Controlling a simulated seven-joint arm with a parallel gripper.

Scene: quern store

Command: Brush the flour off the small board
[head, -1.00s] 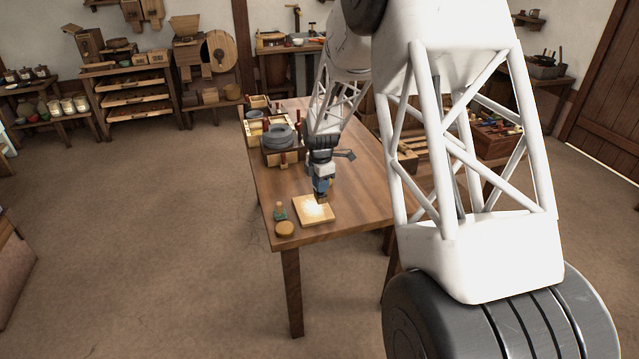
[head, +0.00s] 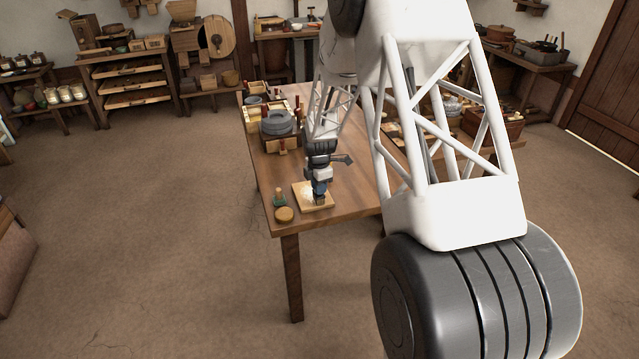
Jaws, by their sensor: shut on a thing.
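The small board (head: 300,203) lies flat near the front end of the wooden table. A pale patch of flour shows on it, partly hidden behind my gripper. My gripper (head: 319,194) points down over the right half of the board. It is shut on a small brown thing, seemingly a brush (head: 319,202), whose lower end is at or just above the board. It is too small to tell whether it touches.
A stone quern (head: 277,124) stands behind on the table (head: 355,196). The table's front edge is close to the board.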

